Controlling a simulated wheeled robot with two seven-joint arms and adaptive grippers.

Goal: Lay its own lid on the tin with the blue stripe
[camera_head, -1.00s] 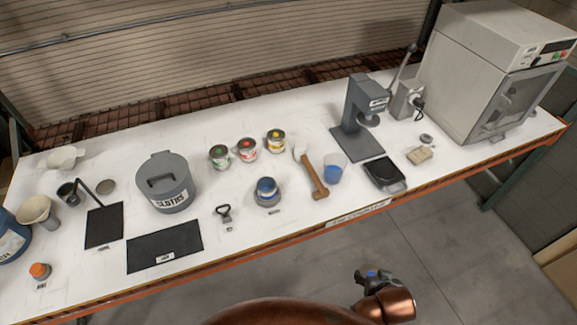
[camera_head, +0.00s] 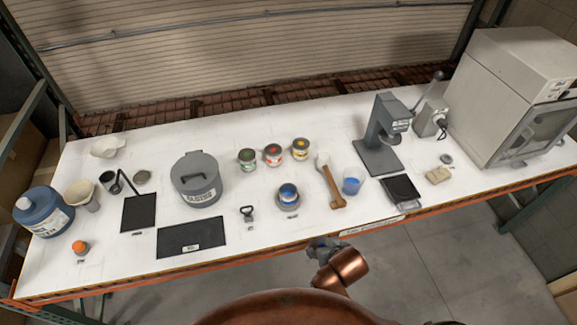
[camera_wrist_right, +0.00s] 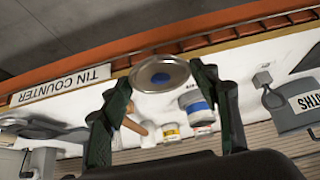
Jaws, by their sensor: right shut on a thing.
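The tin with the blue stripe (camera_head: 288,196) stands open on the white table near its front middle, with blue showing inside its top. It also shows in the right wrist view (camera_wrist_right: 194,103). My right gripper (camera_head: 324,247) is just off the table's front edge, in front of the tin and a little right of it. In the right wrist view it is shut on a round metal lid (camera_wrist_right: 160,73) with a blue dot, held between both fingers, apart from the tin. My left gripper is not in view.
Tins with green (camera_head: 247,159), red (camera_head: 273,155) and yellow (camera_head: 301,149) marks stand behind. A mallet (camera_head: 331,184) and a blue cup (camera_head: 352,181) are to the right.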

